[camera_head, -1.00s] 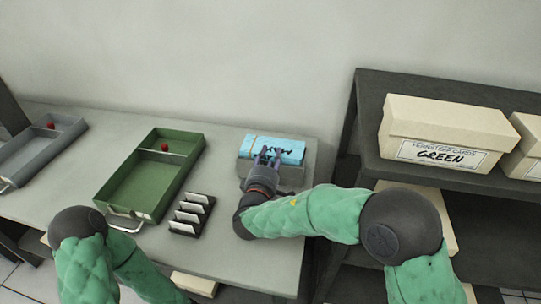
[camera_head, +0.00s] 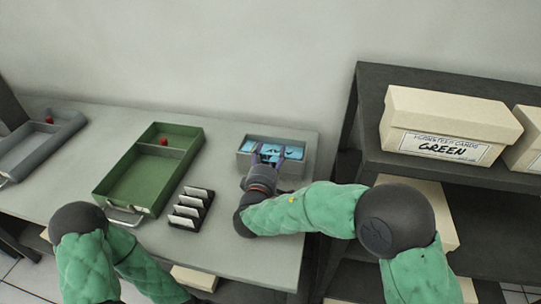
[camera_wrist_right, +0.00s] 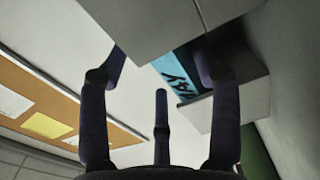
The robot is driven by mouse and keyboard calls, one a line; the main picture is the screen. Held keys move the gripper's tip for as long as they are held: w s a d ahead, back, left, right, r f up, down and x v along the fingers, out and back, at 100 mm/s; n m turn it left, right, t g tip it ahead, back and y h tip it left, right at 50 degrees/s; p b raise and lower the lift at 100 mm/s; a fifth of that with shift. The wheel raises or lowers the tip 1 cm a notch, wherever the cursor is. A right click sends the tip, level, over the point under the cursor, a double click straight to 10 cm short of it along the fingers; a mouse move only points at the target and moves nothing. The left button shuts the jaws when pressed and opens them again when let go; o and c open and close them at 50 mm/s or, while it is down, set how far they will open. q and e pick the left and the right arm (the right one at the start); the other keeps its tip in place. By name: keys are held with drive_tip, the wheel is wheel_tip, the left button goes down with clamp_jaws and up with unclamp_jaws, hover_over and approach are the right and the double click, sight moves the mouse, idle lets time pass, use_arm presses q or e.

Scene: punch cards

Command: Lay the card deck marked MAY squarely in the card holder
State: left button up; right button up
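The light blue card deck (camera_head: 292,153) lies inside the grey card holder (camera_head: 292,172), its top slightly below the rim and looking roughly parallel to the walls. Dark lettering on it is partly covered by my fingers. My right gripper (camera_head: 268,154) is over the holder's front side, its fingers spread around the middle of the deck. In the right wrist view, the gripper (camera_wrist_right: 162,70) is spread wide, and part of the deck (camera_wrist_right: 176,72) with dark letters shows beyond the grey holder wall (camera_wrist_right: 145,30). My left gripper is out of the head view.
A green tray (camera_head: 112,186) and a black rack of white cards (camera_head: 190,208) stand left of the holder. A grey tray (camera_head: 30,158) is at far left. A dark shelf (camera_head: 450,182) with a cream box marked GREEN (camera_head: 445,108) stands right. A wall is behind.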

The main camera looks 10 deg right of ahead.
drive_tip(key=v, duration=1.1)
drive_tip(key=shift+s+a, duration=0.15)
drive_tip(key=shift+s, duration=0.35)
